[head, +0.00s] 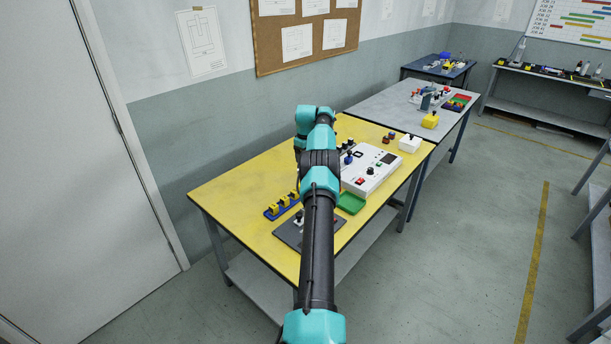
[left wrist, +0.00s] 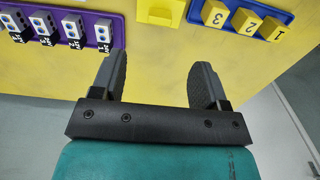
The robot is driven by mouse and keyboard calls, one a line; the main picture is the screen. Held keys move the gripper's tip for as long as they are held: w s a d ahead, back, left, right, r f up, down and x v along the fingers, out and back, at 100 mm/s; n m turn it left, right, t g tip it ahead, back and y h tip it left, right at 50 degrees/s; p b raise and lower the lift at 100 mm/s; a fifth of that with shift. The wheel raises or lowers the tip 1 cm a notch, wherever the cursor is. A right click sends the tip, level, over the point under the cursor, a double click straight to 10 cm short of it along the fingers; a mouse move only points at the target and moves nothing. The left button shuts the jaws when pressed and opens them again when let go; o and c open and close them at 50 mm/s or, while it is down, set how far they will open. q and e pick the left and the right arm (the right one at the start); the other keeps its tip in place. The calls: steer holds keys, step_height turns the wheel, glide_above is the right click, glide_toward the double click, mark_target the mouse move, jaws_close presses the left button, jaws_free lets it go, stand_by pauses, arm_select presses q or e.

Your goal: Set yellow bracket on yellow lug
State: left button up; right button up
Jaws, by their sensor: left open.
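My left gripper (left wrist: 158,68) is open and empty in the left wrist view, over bare yellow table top. Yellow blocks (left wrist: 245,20) marked 1, 2 and 3 stand on a blue rack (left wrist: 194,12) at the top right. The yellow blocks (head: 286,202) also show in the head view, left of my arm. My arm hides its gripper there. My right gripper is not in view.
A purple tray (left wrist: 109,64) with several numbered grey pieces (left wrist: 73,27) is at the wrist view's top left. On the yellow table (head: 235,189) are a dark plate (head: 292,237), a green tray (head: 352,203) and a white control box (head: 374,175). The table's left side is clear.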

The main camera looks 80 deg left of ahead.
arm_select(q)
steer(key=shift+r, duration=0.1)
steer(key=w+d+r+g+y, duration=0.2)
steer(key=w+d+r+y, duration=0.1)
steer(key=w+d+r, duration=0.1)
steer(key=shift+w+d+g+y, duration=0.15)
steer(key=shift+d+g+y, duration=0.15)
steer(key=shift+d+g, duration=0.1)
steer(key=shift+f, duration=0.1)
stand_by(0.3)
steer(key=x, duration=1.2)
steer(key=shift+f, duration=0.1)
